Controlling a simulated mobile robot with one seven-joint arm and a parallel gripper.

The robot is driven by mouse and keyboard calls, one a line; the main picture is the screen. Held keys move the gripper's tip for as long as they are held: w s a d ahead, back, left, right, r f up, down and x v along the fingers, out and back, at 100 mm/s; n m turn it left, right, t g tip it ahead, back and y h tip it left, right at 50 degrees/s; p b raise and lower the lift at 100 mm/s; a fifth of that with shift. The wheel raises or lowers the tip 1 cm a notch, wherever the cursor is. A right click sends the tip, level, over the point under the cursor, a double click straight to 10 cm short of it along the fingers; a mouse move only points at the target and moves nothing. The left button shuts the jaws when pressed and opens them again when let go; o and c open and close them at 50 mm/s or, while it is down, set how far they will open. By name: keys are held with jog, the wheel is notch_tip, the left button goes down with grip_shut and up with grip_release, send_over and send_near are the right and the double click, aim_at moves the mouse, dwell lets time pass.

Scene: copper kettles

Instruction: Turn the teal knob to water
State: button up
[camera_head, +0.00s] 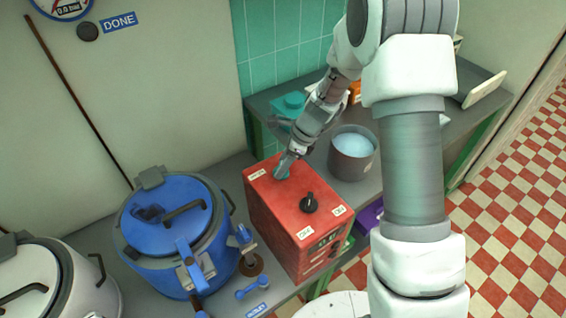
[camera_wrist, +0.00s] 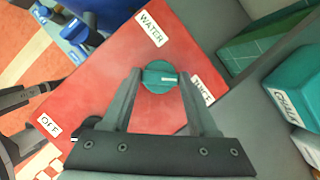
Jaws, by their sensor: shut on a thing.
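The teal knob (camera_wrist: 159,77) sits on top of a red box (camera_wrist: 110,85). In the head view the knob (camera_head: 281,173) is mostly hidden by my gripper (camera_head: 285,164). In the wrist view my gripper (camera_wrist: 160,75) has one finger on each side of the knob, shut on it. A small pale mark on the knob lies toward the right finger. A WATER label (camera_wrist: 151,28) is above the knob, an OFF label (camera_wrist: 48,124) at lower left. Another label (camera_wrist: 202,89), partly covered by the right finger, is hard to read.
A black knob (camera_head: 309,202) stands on the same red box (camera_head: 275,215). A blue kettle (camera_head: 170,235) is left of it, a white one (camera_head: 50,285) further left. A grey pot (camera_head: 352,155) and a teal container (camera_head: 289,107) stand behind.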

jog(key=shift+n, duration=0.3)
jog(key=n+g, duration=0.1)
jog(key=n, duration=0.2)
jog(key=shift+w+n+g+p, duration=0.15)
jog(key=shift+n+g+p, duration=0.15)
jog(key=n, duration=0.2)
jog(key=n+g+h, duration=0.1)
jog(key=n, duration=0.1)
jog(key=shift+w+n+g, duration=0.1)
jog(key=shift+n+g, duration=0.2)
jog(key=n+g+h, duration=0.1)
jog(key=n, duration=0.3)
jog(key=shift+w+a, duration=0.1)
jog(key=shift+a, duration=0.05)
jog(key=n+h, duration=0.1)
jog(key=n, duration=0.1)
jog(key=n+g+b, duration=0.1)
jog(key=n, duration=0.2)
jog(key=shift+a+h, duration=0.1)
jog(key=shift+h, duration=0.3)
jog(key=o, duration=1.4)
jog(key=shift+r, duration=0.1)
